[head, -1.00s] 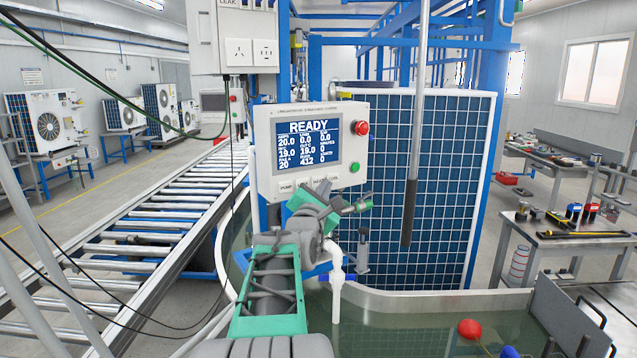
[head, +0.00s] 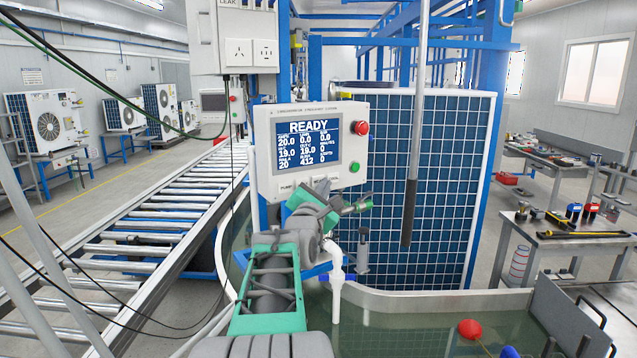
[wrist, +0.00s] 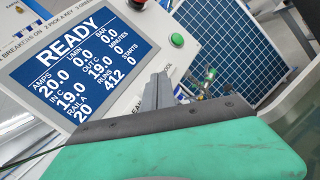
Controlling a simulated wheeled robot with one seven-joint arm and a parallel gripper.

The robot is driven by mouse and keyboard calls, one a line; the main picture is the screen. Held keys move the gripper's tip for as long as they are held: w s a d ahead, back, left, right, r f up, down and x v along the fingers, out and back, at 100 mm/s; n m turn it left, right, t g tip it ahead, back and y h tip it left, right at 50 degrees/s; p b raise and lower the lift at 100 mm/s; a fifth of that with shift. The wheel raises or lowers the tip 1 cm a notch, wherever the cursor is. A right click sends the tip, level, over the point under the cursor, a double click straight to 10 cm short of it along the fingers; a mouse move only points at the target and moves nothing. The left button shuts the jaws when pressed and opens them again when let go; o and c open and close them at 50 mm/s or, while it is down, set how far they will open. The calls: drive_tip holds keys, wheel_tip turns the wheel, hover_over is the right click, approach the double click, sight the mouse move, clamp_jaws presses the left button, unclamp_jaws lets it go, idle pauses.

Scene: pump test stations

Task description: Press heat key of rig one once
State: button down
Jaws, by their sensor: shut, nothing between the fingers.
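The rig's white control panel (head: 262,150) faces me, with a blue screen (head: 308,148) reading READY. In the wrist view the screen (wrist: 75,70) is large and tilted. A row of small keys runs along the panel's lower edge. The PUMP key label (head: 287,188) shows, but the keys to its right, with the heat key, are mostly hidden behind my gripper (head: 321,184). My gripper is shut and empty, its fingertips at the panel's lower edge. In the wrist view the gripper fingers (wrist: 157,88) cover part of the key row. I cannot tell whether they touch a key.
A red button (head: 360,127) and a green button (head: 355,167) sit on the panel's right side; the green one (wrist: 177,40) is near my fingers in the wrist view. A grey hanging rod (head: 412,160) is to the right. A water tank (head: 400,320) lies below.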

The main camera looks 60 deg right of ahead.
drive_tip(key=shift+w+d, duration=0.15)
drive_tip(key=shift+w, duration=0.15)
drive_tip(key=shift+w+d, duration=0.2)
drive_tip(key=shift+w, duration=0.15)
idle(0.6)
drive_tip(key=shift+s, duration=0.1)
drive_tip(key=shift+s+a+b, duration=0.3)
drive_tip(key=shift+s+a, duration=0.1)
drive_tip(key=shift+s, duration=0.2)
drive_tip(key=shift+s+a+b, duration=0.25)
drive_tip(key=shift+s+a, duration=0.15)
drive_tip(key=shift+s, duration=0.35)
drive_tip(key=shift+s+a+b, duration=0.3)
drive_tip(key=shift+s+a, duration=0.15)
drive_tip(key=shift+s, duration=0.25)
drive_tip(key=shift+s+a+b, duration=0.25)
drive_tip(key=shift+s+a, duration=0.15)
drive_tip(key=shift+s, duration=0.35)
